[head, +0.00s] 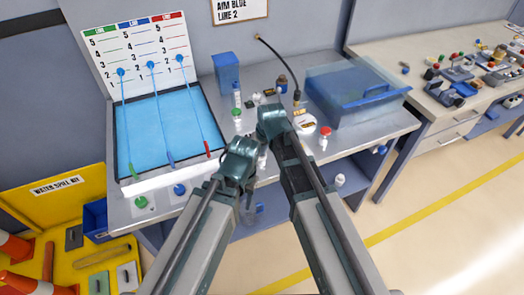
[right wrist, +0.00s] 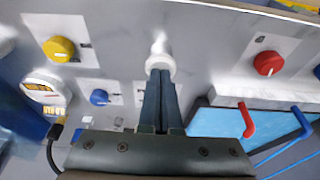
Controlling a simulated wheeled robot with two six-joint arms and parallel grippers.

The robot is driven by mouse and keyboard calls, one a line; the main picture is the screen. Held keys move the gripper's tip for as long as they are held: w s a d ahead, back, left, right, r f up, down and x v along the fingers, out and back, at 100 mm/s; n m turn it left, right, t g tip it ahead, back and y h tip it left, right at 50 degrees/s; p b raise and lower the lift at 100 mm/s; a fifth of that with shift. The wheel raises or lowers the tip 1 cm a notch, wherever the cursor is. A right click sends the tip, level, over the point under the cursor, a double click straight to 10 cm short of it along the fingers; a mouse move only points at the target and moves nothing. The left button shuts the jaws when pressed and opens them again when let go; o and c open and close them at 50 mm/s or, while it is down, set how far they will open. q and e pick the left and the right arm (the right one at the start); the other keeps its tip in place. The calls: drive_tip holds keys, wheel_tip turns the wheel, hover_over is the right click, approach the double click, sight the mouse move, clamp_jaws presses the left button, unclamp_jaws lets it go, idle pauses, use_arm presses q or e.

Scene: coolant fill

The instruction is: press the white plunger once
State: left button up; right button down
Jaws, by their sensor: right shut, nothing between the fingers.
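The white plunger (right wrist: 160,62) sticks out from the grey panel in the right wrist view, with a round, wider end. My right gripper (right wrist: 160,76) is shut and empty. Its fingertips are right at the plunger's end, in line with it. I cannot tell whether they touch it or stop just short. In the head view my arms hide most of the bench's front around the plunger. The end of my left arm is beside my right arm there, and its fingers do not show clearly.
Around the plunger are a yellow knob (right wrist: 59,48), a blue knob (right wrist: 99,97) and a red knob (right wrist: 268,63). A blue tank (head: 150,130) is at the left of the bench. A clear-lidded blue box (head: 350,98) is at the right.

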drive_tip(key=shift+s, duration=0.1)
drive_tip(key=shift+r+p, duration=0.7)
drive_tip(key=shift+p, duration=0.15)
drive_tip(key=w+p+v, duration=0.1)
drive_tip(key=p+v, duration=1.1)
drive_tip(key=shift+r, duration=0.35)
drive_tip(key=s+d+f+g+h+b, duration=0.1)
drive_tip(key=s+f+b, duration=0.3)
drive_tip(key=s, duration=0.4)
drive_tip(key=s+d+f+g+h+b, duration=0.1)
drive_tip(key=s+d+f+g+b, duration=0.1)
drive_tip(key=s, duration=0.6)
wheel_tip(320, 180, down, 3)
drive_tip(key=shift+d+f+m+g+h+b, duration=0.25)
drive_tip(key=shift+d+b, duration=0.3)
drive_tip(key=shift+b, duration=0.7)
drive_tip(key=shift+s, duration=0.15)
